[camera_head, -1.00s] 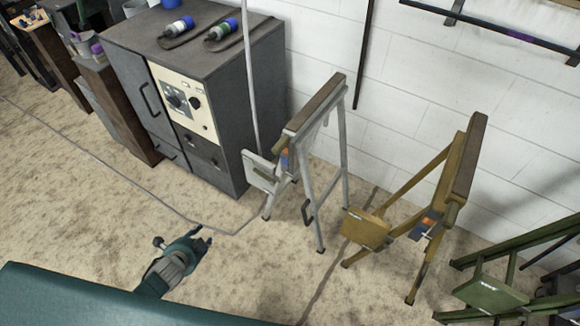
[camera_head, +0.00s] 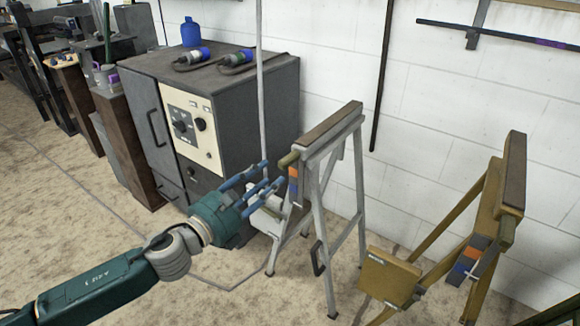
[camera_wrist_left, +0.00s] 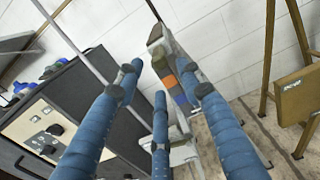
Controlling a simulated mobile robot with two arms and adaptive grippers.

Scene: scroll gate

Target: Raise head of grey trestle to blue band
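The grey trestle (camera_head: 358,185) stands on splayed legs by the wall. Its head (camera_head: 332,128) is a brown-topped beam, with an olive knob (camera_head: 289,159) at its near end. Below the knob, an orange patch and a blue band (camera_head: 293,191) show on the upright; the band also shows in the left wrist view (camera_wrist_left: 181,101). My left gripper (camera_head: 266,180) is open and empty, its blue fingers spread just left of the knob and bands. In the left wrist view, the trestle's end lies beyond the fingers, with no clear contact. My right gripper is out of view.
A yellow-brown trestle (camera_head: 487,215) with a similar banded upright stands to the right. A dark cabinet (camera_head: 228,125) with a control panel stands behind my left gripper, beside a thin upright pole (camera_head: 261,90). Open floor (camera_head: 75,215) lies at left.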

